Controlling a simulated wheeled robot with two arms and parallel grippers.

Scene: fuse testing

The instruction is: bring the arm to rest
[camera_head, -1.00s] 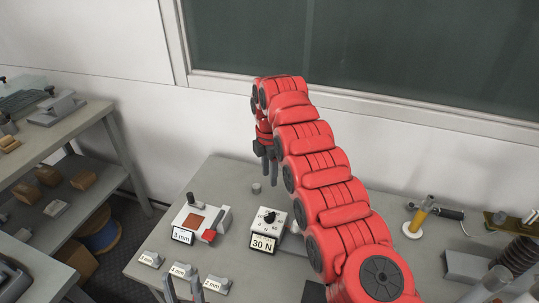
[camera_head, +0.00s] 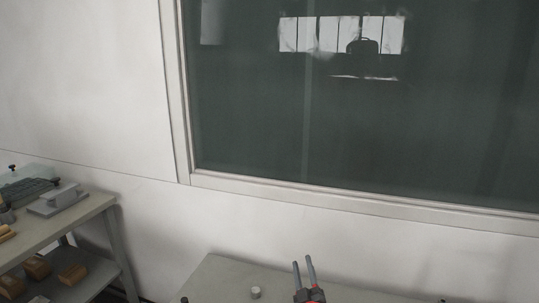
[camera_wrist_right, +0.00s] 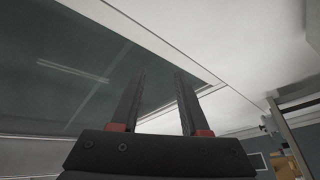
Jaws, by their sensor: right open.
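My right gripper (camera_head: 303,263) shows at the bottom edge of the head view, with its two dark fingers pointing up and apart. In the right wrist view the fingers (camera_wrist_right: 160,74) are spread with nothing between them, against the dark board and white wall. The gripper is open and empty. Most of my right arm is below the head view. My left gripper is out of view.
A shelf bench (camera_head: 95,205) stands at left. A dark board (camera_head: 350,130) hangs on the wall behind.

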